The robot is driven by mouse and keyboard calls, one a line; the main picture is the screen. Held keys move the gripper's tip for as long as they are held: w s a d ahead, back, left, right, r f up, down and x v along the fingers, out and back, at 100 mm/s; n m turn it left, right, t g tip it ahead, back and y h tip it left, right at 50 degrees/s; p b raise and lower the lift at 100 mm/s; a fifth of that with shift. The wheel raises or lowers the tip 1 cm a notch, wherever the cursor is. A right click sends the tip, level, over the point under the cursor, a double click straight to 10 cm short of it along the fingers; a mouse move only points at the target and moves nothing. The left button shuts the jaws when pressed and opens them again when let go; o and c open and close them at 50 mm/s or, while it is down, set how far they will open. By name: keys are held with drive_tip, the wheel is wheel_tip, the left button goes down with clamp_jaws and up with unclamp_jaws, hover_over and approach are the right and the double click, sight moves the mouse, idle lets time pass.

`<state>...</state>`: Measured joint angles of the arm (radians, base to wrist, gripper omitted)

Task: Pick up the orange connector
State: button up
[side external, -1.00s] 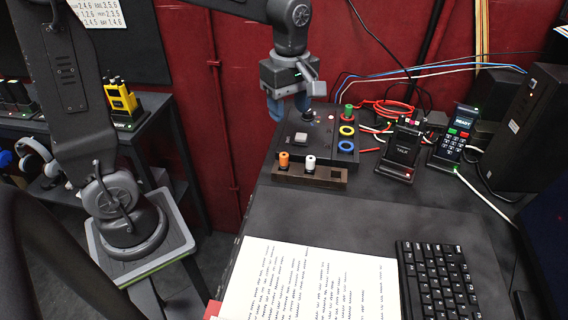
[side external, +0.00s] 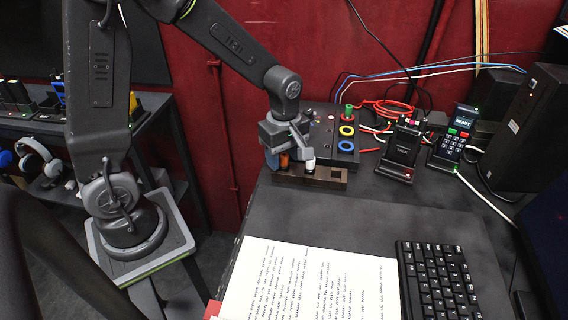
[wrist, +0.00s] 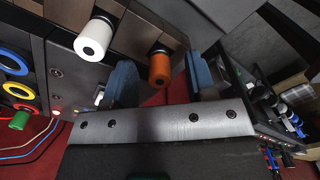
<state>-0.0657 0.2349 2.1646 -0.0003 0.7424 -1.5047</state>
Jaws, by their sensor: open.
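The orange connector (wrist: 160,69) stands in a dark wooden holder and shows between my gripper's two blue fingers in the wrist view. In the side view only a bit of the orange connector (side external: 284,160) shows beside the fingers. My gripper (side external: 280,160) is open and low over the left end of the holder (side external: 325,177). In the wrist view my gripper (wrist: 162,82) has a finger on each side of the orange connector, with gaps. Whether either finger touches it cannot be told. A white connector (wrist: 93,38) stands in the same holder, next to the left finger.
The black panel (side external: 345,128) behind the holder has a yellow ring (side external: 346,131), a blue ring (side external: 345,146) and a green plug (side external: 348,111). The desk in front is clear up to the papers (side external: 305,280) and keyboard (side external: 437,280).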

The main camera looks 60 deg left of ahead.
drive_tip(key=shift+f, duration=0.2)
clamp_jaws()
idle(0.3)
drive_tip(key=shift+r, duration=0.1)
drive_tip(key=shift+r, duration=0.5)
drive_tip(key=s+a+r, duration=0.5)
drive_tip(key=a+r, duration=0.5)
drive_tip(key=shift+a, duration=0.2)
drive_tip(key=shift+s, duration=0.1)
